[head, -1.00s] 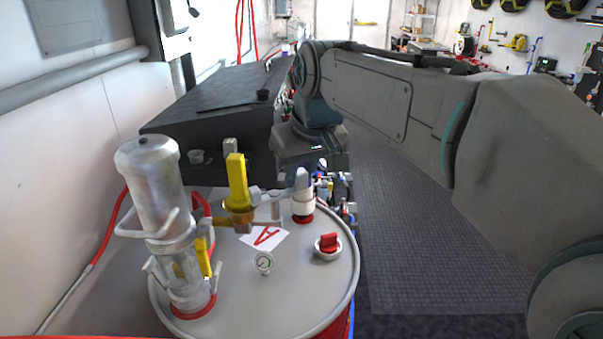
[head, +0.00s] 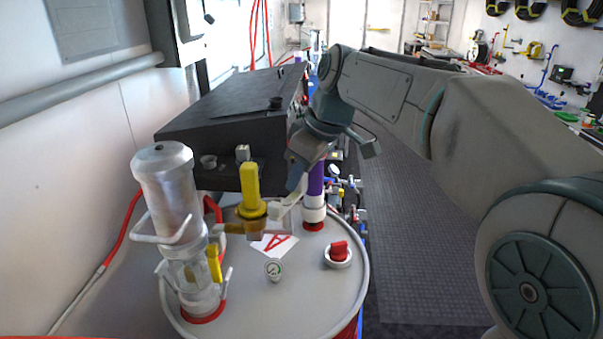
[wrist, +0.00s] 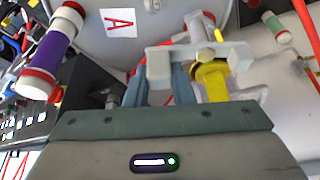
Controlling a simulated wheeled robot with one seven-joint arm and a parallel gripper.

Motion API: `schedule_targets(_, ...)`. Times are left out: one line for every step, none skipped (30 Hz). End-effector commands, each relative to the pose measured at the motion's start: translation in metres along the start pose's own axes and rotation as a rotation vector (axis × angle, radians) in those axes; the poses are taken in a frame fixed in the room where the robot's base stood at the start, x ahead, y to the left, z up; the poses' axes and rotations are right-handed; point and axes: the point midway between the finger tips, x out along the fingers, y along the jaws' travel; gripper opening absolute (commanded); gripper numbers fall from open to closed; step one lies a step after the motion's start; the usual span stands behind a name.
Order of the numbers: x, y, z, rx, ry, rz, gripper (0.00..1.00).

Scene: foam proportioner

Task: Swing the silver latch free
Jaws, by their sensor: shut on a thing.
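The silver latch (head: 283,207) is a pale grey bar beside the brass-coloured fitting and the upright yellow handle (head: 250,182), above the drum lid. In the wrist view the latch (wrist: 205,52) runs crosswise, with the yellow handle (wrist: 215,82) at its right part. My gripper (wrist: 159,76) has its two blue-grey fingers shut on the latch's left end. In the head view my gripper (head: 297,186) comes in from above right, and its fingertips partly cover that end.
The grey drum lid (head: 240,300) holds a red knob (head: 339,252), a gauge (head: 274,269) and a clear cylinder unit (head: 178,200) at left. A purple pipe (head: 316,180) with white collar stands just right of the latch. A black box (head: 235,115) is behind.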

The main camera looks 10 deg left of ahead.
Motion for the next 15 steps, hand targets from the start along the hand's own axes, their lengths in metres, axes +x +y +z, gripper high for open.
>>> schedule_targets(-0.0002, 0.0001, -0.0005, -0.006, 0.0, -0.003, 0.0)
schedule_targets(-0.0001, 0.0, -0.0006, -0.009, 0.0, -0.004, 0.0)
schedule_targets(0.0, 0.0, -0.0007, -0.012, 0.0, -0.005, 0.0)
schedule_targets(0.0, -0.0001, -0.0008, -0.013, 0.0, -0.006, 0.0)
schedule_targets(0.0, -0.0001, -0.0008, -0.014, 0.0, -0.006, 0.0)
schedule_targets(0.0, -0.0001, -0.0009, -0.015, 0.0, -0.006, 0.0)
schedule_targets(0.0, -0.0001, -0.0009, -0.015, 0.0, -0.006, 0.0)
schedule_targets(0.0, -0.0001, -0.0009, -0.015, 0.0, -0.006, 0.0)
schedule_targets(0.0, -0.0001, -0.0009, -0.015, 0.0, -0.006, 0.0)
schedule_targets(0.0, -0.0001, -0.0008, -0.015, 0.0, -0.006, 0.0)
schedule_targets(0.0, -0.0001, -0.0008, -0.015, 0.0, -0.006, 0.0)
schedule_targets(0.0, -0.0001, -0.0008, -0.015, 0.0, -0.006, 0.0)
schedule_targets(0.0, -0.0001, -0.0008, -0.015, 0.0, -0.006, 0.0)
schedule_targets(0.0, -0.0002, -0.0008, -0.015, 0.0, -0.006, 0.0)
schedule_targets(0.0, -0.0001, -0.0008, -0.014, 0.0, -0.006, 0.24)
